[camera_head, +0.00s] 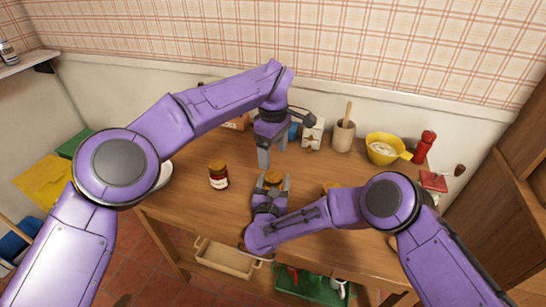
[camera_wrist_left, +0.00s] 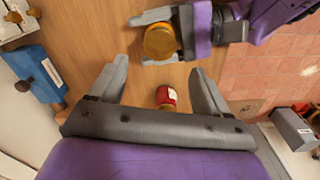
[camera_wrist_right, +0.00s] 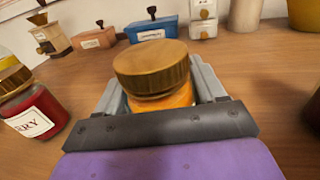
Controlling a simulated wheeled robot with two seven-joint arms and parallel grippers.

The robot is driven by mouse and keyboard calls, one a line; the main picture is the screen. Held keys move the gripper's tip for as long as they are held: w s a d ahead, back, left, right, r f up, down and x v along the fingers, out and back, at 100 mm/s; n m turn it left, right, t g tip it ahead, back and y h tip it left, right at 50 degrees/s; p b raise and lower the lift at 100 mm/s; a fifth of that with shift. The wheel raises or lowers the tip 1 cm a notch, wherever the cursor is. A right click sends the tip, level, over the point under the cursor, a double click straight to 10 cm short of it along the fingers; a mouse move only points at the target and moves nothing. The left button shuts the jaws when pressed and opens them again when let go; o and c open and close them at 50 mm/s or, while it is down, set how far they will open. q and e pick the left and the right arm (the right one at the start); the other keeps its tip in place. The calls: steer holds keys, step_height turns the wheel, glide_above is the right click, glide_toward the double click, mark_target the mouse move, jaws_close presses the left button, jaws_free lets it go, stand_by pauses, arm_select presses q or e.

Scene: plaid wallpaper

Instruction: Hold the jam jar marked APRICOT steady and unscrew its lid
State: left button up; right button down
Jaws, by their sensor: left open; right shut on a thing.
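A jar with orange contents (camera_wrist_right: 165,100) and a gold lid (camera_wrist_right: 150,65) stands between the fingers of my right gripper (camera_head: 273,185), which is shut on its body. Its label is hidden, so I cannot read APRICOT. The lid sits on the jar, and it also shows in the left wrist view (camera_wrist_left: 160,42). My left gripper (camera_head: 263,158) is open and empty, fingers pointing down, just behind and left of the held jar in the head view. A red jam jar (camera_head: 219,178) with a gold lid stands to the left; its partly visible label ends in "RY" in the right wrist view (camera_wrist_right: 35,115).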

mark_target(273, 176)
arm_select(q)
steer(key=shift+m, duration=0.6)
steer(key=shift+f, duration=0.2)
step_height(273, 176, down, 8)
steer(key=shift+r, duration=0.2)
